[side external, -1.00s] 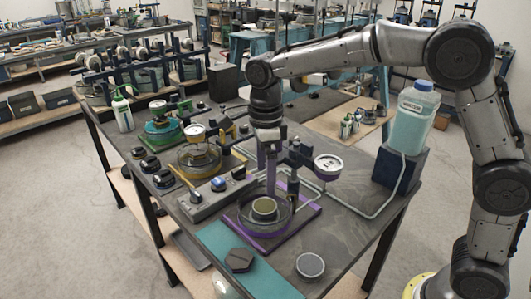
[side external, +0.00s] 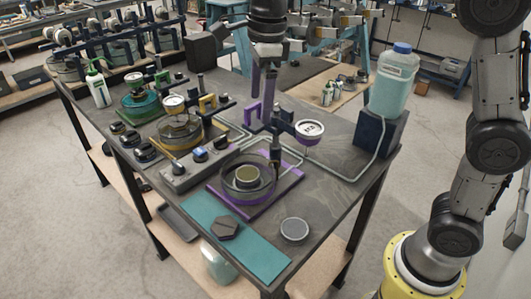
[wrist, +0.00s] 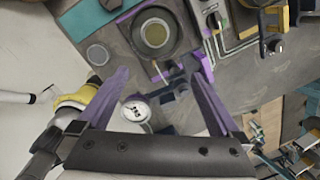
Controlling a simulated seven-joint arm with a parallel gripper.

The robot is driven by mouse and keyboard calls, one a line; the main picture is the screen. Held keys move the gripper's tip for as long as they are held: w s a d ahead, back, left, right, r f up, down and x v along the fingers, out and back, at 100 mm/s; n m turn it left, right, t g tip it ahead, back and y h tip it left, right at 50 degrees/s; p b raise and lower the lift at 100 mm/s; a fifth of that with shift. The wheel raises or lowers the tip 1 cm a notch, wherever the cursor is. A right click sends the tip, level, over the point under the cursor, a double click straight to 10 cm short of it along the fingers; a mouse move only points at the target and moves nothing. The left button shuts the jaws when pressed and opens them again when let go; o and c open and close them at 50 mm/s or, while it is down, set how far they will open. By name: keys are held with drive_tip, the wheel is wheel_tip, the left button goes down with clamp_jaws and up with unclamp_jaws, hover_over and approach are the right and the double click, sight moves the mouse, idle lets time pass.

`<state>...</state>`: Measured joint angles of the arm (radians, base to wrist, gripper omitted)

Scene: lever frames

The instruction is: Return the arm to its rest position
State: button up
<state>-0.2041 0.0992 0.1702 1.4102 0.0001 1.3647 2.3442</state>
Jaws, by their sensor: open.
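My gripper (side external: 261,110) hangs pointing down in the side view, with its purple fingers apart and nothing between them. It is above the table, behind and above the purple-based lever frame (side external: 292,181). In the wrist view my gripper (wrist: 160,78) shows two purple fingers spread wide. The frame's round dish (side external: 229,192) holds a small cup (side external: 246,177), and its white dial gauge (side external: 310,130) stands to the right. In the wrist view the dial (wrist: 136,111) shows between the fingers and the cup (wrist: 155,34) lies beyond the tips.
A blue-capped bottle (side external: 392,82) stands on a dark block (side external: 379,134) at the table's right. Green (side external: 139,102) and yellow (side external: 180,128) frames stand at left. A dark hexagonal piece (side external: 225,228) lies on a teal mat (side external: 265,258), beside a round grey lid (side external: 294,230).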

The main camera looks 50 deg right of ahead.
drive_tip(key=s+d+r+n+t, duration=0.1)
drive_tip(key=s+d+r+n, duration=0.15)
drive_tip(key=s, duration=0.55)
drive_tip(key=s+d+r+n+t, duration=0.1)
drive_tip(key=s+d+n+t, duration=0.1)
drive_tip(key=s+d+n, duration=0.35)
drive_tip(key=s+f+n+t, duration=0.1)
drive_tip(key=s+f+n, duration=0.8)
drive_tip(key=n, duration=0.7)
drive_tip(key=shift+s+d+f+n, duration=0.15)
drive_tip(key=shift+s+f+n, duration=0.15)
drive_tip(key=shift+s, duration=0.25)
